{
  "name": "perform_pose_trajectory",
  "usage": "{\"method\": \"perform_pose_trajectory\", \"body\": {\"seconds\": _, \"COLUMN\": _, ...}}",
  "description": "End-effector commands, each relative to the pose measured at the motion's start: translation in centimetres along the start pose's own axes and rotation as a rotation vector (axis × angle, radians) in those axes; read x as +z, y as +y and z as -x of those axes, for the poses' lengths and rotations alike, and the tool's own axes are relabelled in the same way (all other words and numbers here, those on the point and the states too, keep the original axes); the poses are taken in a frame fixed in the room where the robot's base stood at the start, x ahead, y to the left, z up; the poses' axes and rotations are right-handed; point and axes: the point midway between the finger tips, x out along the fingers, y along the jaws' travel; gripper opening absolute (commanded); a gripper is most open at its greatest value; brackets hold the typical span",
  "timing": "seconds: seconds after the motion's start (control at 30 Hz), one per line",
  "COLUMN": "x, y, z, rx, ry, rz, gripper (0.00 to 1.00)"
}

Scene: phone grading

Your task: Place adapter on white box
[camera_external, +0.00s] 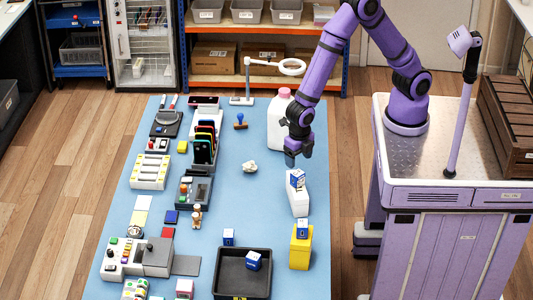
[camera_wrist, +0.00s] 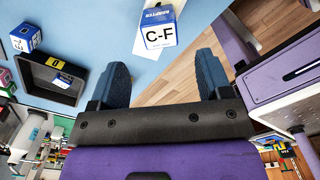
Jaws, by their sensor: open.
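The adapter, a small blue-and-white box (camera_external: 296,179), rests on top of the white box (camera_external: 299,202), toward its far end, in the external view. In the wrist view the adapter (camera_wrist: 160,28) shows a "C-F" face and lies ahead of the fingertips, with part of the white box (camera_wrist: 150,57) below it. My gripper (camera_external: 297,158) is above the far end of the white box, pointing down. In the wrist view its two fingers (camera_wrist: 163,70) are spread apart with nothing between them, and the adapter appears clear of both.
A yellow box (camera_external: 300,252) with a blue-and-white box (camera_external: 302,228) on top stands nearer the camera. A black tray (camera_external: 228,280) holds another blue-and-white box (camera_external: 253,261). A white jug (camera_external: 279,125) stands behind my gripper. Devices crowd the left; mid-table is mostly clear.

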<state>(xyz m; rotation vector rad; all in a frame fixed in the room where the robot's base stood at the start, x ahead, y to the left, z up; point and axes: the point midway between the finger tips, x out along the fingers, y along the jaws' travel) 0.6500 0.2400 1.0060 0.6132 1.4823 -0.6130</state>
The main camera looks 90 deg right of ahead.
Motion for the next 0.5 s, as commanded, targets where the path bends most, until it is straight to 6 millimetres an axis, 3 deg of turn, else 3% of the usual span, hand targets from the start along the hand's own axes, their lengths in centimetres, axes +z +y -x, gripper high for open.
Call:
{"method": "perform_pose_trajectory", "body": {"seconds": 0.2, "x": 0.0, "y": 0.0, "z": 2.5, "rx": 0.002, "ry": 0.000, "rz": -0.001, "gripper": 0.72}}
{"method": "perform_pose_trajectory", "body": {"seconds": 0.5, "x": 0.0, "y": 0.0, "z": 2.9, "rx": -0.001, "ry": 0.000, "rz": -0.001, "gripper": 0.72}}
